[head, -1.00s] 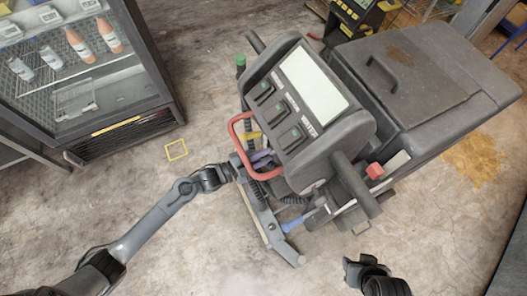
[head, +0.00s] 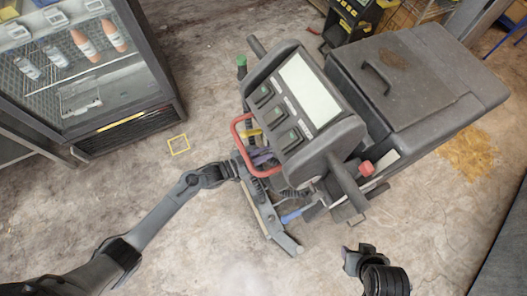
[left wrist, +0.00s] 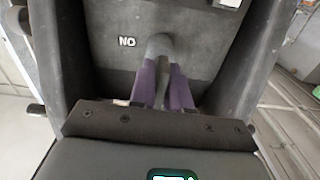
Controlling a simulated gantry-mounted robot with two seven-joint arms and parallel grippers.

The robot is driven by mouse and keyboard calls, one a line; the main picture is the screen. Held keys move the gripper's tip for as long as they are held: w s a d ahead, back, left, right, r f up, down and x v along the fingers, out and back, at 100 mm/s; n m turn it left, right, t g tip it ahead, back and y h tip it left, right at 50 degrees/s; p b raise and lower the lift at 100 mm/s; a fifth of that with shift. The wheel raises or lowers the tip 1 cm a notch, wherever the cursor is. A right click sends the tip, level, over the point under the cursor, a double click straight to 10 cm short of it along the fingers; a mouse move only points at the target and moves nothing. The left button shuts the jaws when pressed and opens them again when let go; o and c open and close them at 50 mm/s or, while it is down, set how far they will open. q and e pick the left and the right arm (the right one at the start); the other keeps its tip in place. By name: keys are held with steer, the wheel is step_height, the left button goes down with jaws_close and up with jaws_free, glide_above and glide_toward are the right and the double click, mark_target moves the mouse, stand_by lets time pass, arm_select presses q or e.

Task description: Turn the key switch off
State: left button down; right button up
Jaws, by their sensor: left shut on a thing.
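The key switch (left wrist: 160,48) shows in the left wrist view as a rounded grey handle on a dark recessed panel. White lettering, upside down in this view, sits just left of it. My left gripper (left wrist: 162,78) has its two purple fingers closed on the handle, one on each side. In the head view the left gripper (head: 262,157) is at the near side of the machine's console (head: 300,105), by the red handle (head: 241,135). The key switch cannot be made out there.
The grey machine has a large lidded body (head: 415,75) behind the console. A red knob (head: 366,168) is on its right side. A glass-door cooler (head: 130,125) with bottles stands at the left. Bare concrete floor (head: 205,90) lies between them; a yellow square marks it.

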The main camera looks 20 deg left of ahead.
arm_select(q)
steer(key=shift+n, duration=0.3)
steer(key=c, duration=1.2)
jaws_free()
steer(key=p+v, duration=0.1)
steer(key=v, duration=1)
steer(key=shift+d, duration=0.1)
